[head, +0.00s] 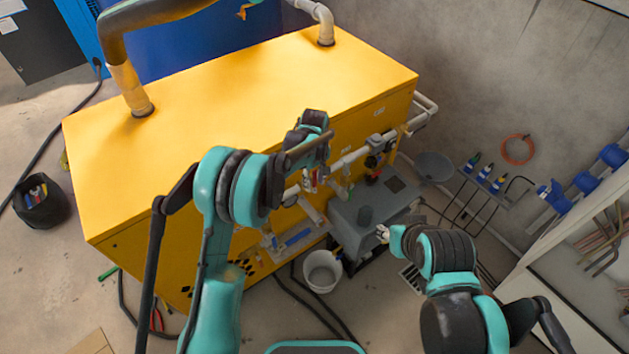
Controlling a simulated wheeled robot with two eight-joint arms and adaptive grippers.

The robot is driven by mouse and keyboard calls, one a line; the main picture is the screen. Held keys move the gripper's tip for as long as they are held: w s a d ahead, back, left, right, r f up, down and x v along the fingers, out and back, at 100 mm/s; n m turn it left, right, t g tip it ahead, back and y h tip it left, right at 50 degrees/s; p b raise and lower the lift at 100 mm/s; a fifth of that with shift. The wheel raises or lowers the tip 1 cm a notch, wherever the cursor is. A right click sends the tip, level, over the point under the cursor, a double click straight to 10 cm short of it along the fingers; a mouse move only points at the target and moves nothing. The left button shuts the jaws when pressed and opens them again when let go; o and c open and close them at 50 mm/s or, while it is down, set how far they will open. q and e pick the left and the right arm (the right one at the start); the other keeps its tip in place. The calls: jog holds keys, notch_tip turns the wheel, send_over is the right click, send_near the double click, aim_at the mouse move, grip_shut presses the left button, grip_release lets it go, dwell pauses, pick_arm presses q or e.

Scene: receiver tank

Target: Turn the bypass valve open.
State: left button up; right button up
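A yellow machine housing (250,75) fills the middle of the head view. Pale pipework (350,158) runs along its right-hand face, with a dark valve fitting (376,143) and a small red part (372,179) below it. I cannot tell for sure which fitting is the bypass valve. My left gripper (311,178) is in front of this face, by the pipework left of the dark fitting. My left arm hides part of the pipes there. Contact and finger opening cannot be made out. My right gripper (383,233) is lower right, beside a grey unit; its fingers are too small to read.
The grey unit (372,212) stands below the pipes, with a white bucket (322,271) next to it. Dark hoses cross the floor. A bottle rack (485,178) and an orange hose coil (517,149) are at the right wall. A black tool bucket (41,203) stands far left.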

aim_at(313, 191)
pick_arm(q)
jog(key=shift+c, duration=0.3)
grip_shut()
jog(key=shift+a, duration=0.1)
jog(key=shift+s+a+f+t+h+b, duration=0.2)
jog(key=shift+s+a+t+h+b, duration=0.2)
jog(key=shift+t+h+b, duration=0.45)
jog(key=shift+s+a+f+t+h+b, duration=0.25)
jog(key=shift+a+t+h+b, duration=0.25)
jog(key=shift+h+b, duration=0.6)
jog(key=shift+s+a+f+t+h+b, duration=0.15)
jog(key=shift+s+a+t+h+b, duration=0.25)
jog(key=shift+t+h+b, duration=0.6)
jog(key=shift+g, duration=0.25)
